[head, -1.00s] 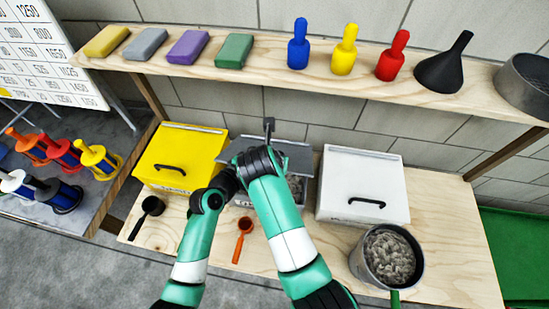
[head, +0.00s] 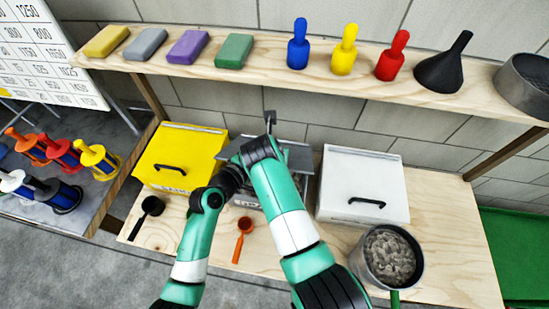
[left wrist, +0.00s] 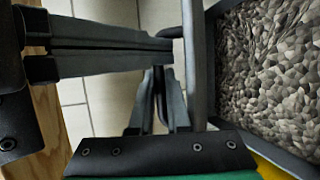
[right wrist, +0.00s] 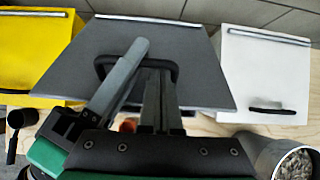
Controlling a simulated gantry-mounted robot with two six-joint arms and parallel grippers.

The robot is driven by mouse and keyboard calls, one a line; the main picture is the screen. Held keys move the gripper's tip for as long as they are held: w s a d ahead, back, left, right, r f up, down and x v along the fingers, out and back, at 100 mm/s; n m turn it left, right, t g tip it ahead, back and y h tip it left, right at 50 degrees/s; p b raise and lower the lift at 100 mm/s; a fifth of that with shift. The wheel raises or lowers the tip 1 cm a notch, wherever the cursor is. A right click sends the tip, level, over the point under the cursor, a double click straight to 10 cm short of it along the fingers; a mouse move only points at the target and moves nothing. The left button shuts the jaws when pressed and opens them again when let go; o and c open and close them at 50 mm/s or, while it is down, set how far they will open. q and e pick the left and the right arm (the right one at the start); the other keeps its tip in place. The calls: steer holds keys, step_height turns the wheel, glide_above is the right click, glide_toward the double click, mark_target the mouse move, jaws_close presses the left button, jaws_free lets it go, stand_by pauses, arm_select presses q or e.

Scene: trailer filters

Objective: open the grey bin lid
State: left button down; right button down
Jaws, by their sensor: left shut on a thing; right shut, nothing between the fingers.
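The grey bin lid (right wrist: 195,55) fills the middle of the right wrist view, with its black handle (right wrist: 172,68) near the front. It also shows behind my arms in the head view (head: 298,158). My left gripper (right wrist: 136,50) reaches across the handle and is shut on it. In the left wrist view, grey gravel (left wrist: 265,70) inside a dark rim shows beside my left fingers, so the lid stands at least partly raised; its exact angle is unclear. My right gripper (right wrist: 155,82) is shut and empty, close in front of the handle and beside the left fingers.
The yellow bin (head: 180,153) stands left of the grey one and the white bin (head: 362,180) right, both closed. A black scoop (head: 152,206), an orange scoop (head: 243,228) and a gravel-filled pot (head: 388,256) are in front. An upper shelf (head: 270,80) runs above.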

arm_select(q)
steer(key=c, duration=1.2)
jaws_free()
steer(key=shift+s+f+g, duration=0.3)
steer(key=shift+f, duration=0.4)
steer(key=shift+o, duration=0.2)
steer(key=v, duration=0.7)
steer(key=shift+a+r, duration=0.2)
steer(key=shift+r, duration=0.15)
